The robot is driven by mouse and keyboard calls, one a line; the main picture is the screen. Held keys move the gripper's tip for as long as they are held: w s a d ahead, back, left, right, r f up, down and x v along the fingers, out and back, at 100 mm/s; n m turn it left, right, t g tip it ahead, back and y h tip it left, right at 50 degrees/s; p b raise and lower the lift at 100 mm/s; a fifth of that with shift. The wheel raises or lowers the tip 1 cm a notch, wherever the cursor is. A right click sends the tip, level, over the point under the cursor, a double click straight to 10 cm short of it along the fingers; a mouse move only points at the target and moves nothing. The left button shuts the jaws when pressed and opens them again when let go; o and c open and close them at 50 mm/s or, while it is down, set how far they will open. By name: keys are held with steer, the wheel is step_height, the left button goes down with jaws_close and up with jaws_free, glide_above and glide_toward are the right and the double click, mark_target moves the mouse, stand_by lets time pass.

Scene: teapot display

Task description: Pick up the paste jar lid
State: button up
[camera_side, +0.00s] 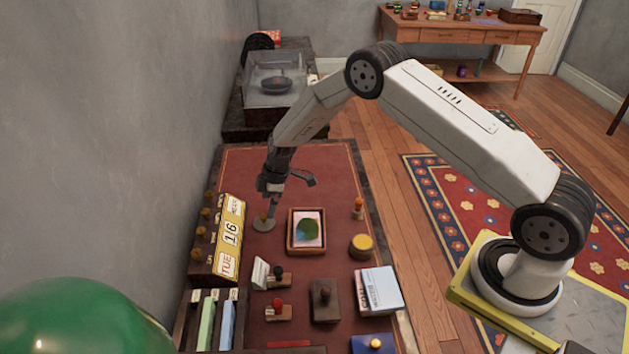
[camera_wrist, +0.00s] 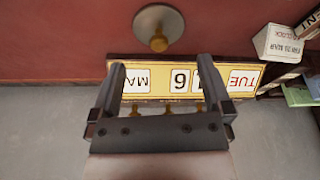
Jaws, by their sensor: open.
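A round grey disc with a brass knob (camera_side: 264,223) lies on the red desk top below my gripper, beside the calendar; it looks like a lid. It also shows at the top of the wrist view (camera_wrist: 158,28), ahead of my fingertips and apart from them. A round pot with a yellow top (camera_side: 361,246) stands farther right on the desk. The frames do not show for certain which of these is the paste jar lid. My gripper (camera_side: 267,207) is open and empty above the desk's left side; its two spread fingers show in the wrist view (camera_wrist: 162,66).
A yellow calendar block (camera_side: 230,237) stands along the left desk edge, close to my gripper. A framed picture (camera_side: 306,231) lies right of the knobbed disc. Stamps, books (camera_side: 379,289) and a green dome (camera_side: 75,315) are nearer the camera. The desk's far part is clear.

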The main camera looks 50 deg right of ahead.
mark_target(265, 215)
steer(key=shift+a+f, duration=0.1)
steer(key=shift+f, duration=0.3)
steer(key=shift+f, duration=0.1)
steer(key=shift+x, duration=2.5)
steer(key=shift+w, duration=0.15)
steer(key=c, duration=0.9)
